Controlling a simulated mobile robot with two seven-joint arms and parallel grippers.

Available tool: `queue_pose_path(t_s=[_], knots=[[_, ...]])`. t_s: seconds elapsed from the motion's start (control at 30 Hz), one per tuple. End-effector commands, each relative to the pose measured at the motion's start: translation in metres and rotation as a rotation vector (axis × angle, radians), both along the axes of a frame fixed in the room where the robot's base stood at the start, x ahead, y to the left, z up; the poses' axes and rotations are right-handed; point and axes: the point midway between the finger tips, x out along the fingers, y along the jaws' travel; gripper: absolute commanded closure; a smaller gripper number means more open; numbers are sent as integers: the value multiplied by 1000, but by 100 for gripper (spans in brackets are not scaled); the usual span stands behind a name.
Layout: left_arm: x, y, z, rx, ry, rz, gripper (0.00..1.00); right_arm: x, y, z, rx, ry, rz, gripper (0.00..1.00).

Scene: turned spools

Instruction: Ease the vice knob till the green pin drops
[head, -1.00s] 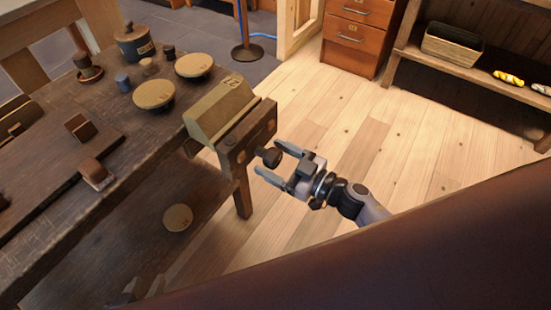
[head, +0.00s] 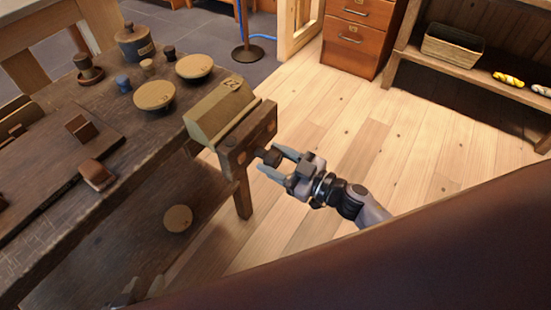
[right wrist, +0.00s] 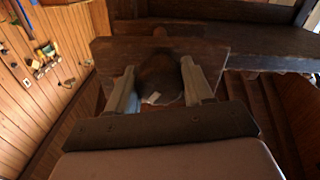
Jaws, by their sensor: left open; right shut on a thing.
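The dark round vice knob (head: 270,157) sticks out from the dark wooden vice jaw (head: 250,140) at the bench end. My right gripper (head: 271,162) is shut on the knob, one finger on each side. In the right wrist view the knob (right wrist: 159,78) sits between both fingers (right wrist: 158,92), with a small pale mark on it. A tan, slope-topped block (head: 217,112) with a dark marking lies behind the jaw. My left gripper (head: 138,291) is open at the bottom left, mostly cut off. I cannot make out a green pin.
The bench (head: 75,225) carries round tan-topped pieces (head: 155,95), a dark lidded pot (head: 135,42), a small blue piece (head: 123,82) and brown blocks (head: 97,175). A tan disc (head: 178,218) lies lower down. The plank floor (head: 350,120) right of the vice is clear.

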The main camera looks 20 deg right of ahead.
Motion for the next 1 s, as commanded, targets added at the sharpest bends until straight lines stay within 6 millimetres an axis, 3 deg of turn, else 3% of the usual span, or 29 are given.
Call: queue_pose_path(t_s=[0.27, 1.0], knots=[[1, -2, 3, -7, 0, 5, 57, 0, -2, -2, -101, -70, -3, 79], [0, 0, 0, -3, 1, 3, 57, 1, -3, -2, -611, -466, -3, 79]])
